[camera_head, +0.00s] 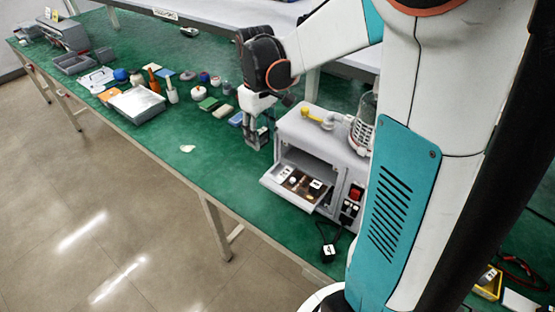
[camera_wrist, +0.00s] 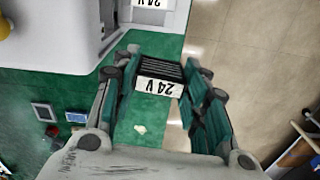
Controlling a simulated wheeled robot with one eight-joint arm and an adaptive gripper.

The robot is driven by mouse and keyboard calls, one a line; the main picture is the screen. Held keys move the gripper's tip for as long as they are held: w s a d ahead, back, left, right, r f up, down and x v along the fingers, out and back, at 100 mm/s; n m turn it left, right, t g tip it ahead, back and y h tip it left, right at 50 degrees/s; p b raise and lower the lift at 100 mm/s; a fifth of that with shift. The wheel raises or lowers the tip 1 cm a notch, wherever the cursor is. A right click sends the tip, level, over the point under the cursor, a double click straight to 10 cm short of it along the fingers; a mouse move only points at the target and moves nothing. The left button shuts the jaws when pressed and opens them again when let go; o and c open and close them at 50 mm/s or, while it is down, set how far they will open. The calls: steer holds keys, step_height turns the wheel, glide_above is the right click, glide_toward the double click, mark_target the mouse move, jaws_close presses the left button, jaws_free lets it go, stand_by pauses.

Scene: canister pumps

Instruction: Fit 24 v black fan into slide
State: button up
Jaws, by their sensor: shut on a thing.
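The black fan (camera_wrist: 160,73) has a ribbed top and a white "24 V" label, upside down in the wrist view. My gripper (camera_wrist: 158,92) is shut on it, one finger on each side. In the head view my gripper (camera_head: 257,137) hangs over the green table, just left of the grey pump housing (camera_head: 318,133); the fan is too small to make out there. The slide (camera_head: 282,192) is pulled out of the housing's front like a drawer. It holds white labels, brownish parts and a dark labelled piece. In the wrist view the slide's edge (camera_wrist: 125,14) shows at the top.
A glass canister (camera_head: 363,125) and yellow pipe fitting (camera_head: 318,116) top the housing, with a red switch (camera_head: 355,194) on its front. A small labelled black part (camera_head: 328,251) lies near the table edge. Trays and bottles stand further left. The table before my gripper is mostly clear.

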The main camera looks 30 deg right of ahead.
step_height(320, 180, up, 9)
steer(key=n+p, duration=0.1)
steer(key=p, duration=0.1)
glide_above(278, 172)
step_height(278, 172, down, 20)
steer(key=b, duration=0.4)
steer(key=shift+s+r, duration=0.1)
steer(key=shift+r, duration=0.05)
steer(key=shift+b, duration=0.35)
steer(key=o, duration=0.7)
step_height(278, 172, up, 12)
steer(key=p, duration=0.3)
